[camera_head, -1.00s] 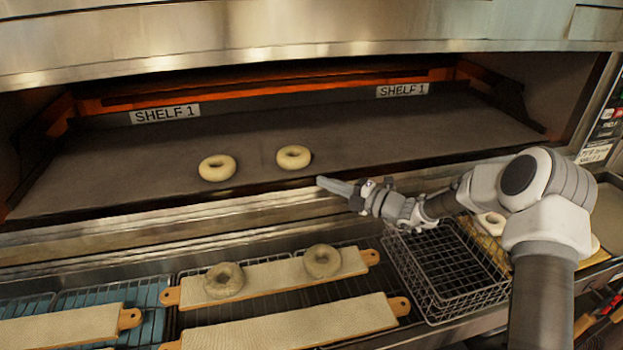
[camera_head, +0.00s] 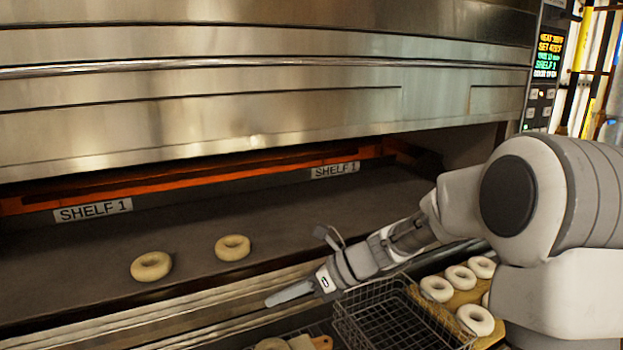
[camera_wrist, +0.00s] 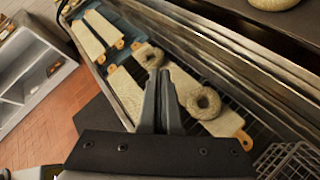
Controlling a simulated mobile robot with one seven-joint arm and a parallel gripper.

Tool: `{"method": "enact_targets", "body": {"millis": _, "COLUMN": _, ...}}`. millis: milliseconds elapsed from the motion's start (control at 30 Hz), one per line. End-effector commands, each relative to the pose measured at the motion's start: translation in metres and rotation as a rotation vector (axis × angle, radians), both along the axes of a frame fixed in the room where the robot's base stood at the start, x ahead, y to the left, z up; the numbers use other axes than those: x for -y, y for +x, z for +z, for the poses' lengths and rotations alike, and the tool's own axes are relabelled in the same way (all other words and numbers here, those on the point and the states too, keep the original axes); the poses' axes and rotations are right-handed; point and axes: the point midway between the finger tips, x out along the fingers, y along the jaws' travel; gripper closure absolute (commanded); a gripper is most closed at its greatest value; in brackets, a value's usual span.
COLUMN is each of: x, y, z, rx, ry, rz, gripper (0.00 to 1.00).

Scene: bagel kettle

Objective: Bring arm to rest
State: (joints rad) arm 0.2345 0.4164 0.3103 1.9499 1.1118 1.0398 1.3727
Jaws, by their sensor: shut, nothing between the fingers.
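My gripper (camera_head: 290,294) is shut and empty. In the head view it points left, in front of the oven's lower edge and left of the wire basket. In the wrist view the closed fingers (camera_wrist: 163,100) show over the boards below. Two pale bagels, a left one (camera_head: 151,266) and a right one (camera_head: 233,247), lie on the oven shelf (camera_head: 330,215), apart from my gripper. In the wrist view two seeded bagels, one (camera_wrist: 150,57) left of the fingers and one (camera_wrist: 204,103) right of them, sit on a board (camera_wrist: 181,79).
A wire basket (camera_head: 388,325) stands just below my forearm. Several pale bagels lie on a wooden board (camera_head: 452,302) beside it. The oven's metal front (camera_head: 260,110) rises behind. More boards (camera_wrist: 92,42) lie on the rack. Tiled floor (camera_wrist: 60,110) is at the left.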

Motion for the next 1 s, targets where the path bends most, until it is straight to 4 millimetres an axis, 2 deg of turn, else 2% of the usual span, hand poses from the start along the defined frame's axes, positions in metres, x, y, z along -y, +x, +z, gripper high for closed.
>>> {"method": "enact_targets", "body": {"millis": 100, "x": 0.013, "y": -0.029, "z": 0.013, "rx": 0.198, "ry": -0.142, "rz": 0.150, "gripper": 1.00}}
{"method": "enact_targets", "body": {"millis": 267, "x": 0.037, "y": -0.065, "z": 0.025, "rx": 0.446, "ry": -0.324, "rz": 0.366, "gripper": 1.00}}
{"method": "enact_targets", "body": {"millis": 500, "x": 0.080, "y": -0.116, "z": 0.043, "rx": 0.773, "ry": -0.584, "rz": 0.711, "gripper": 1.00}}
{"method": "enact_targets", "body": {"millis": 800, "x": 0.140, "y": -0.173, "z": 0.064, "rx": 1.096, "ry": -0.888, "rz": 1.180, "gripper": 1.00}}
{"method": "enact_targets", "body": {"millis": 1000, "x": 0.176, "y": -0.204, "z": 0.073, "rx": 1.235, "ry": -1.060, "rz": 1.487, "gripper": 1.00}}
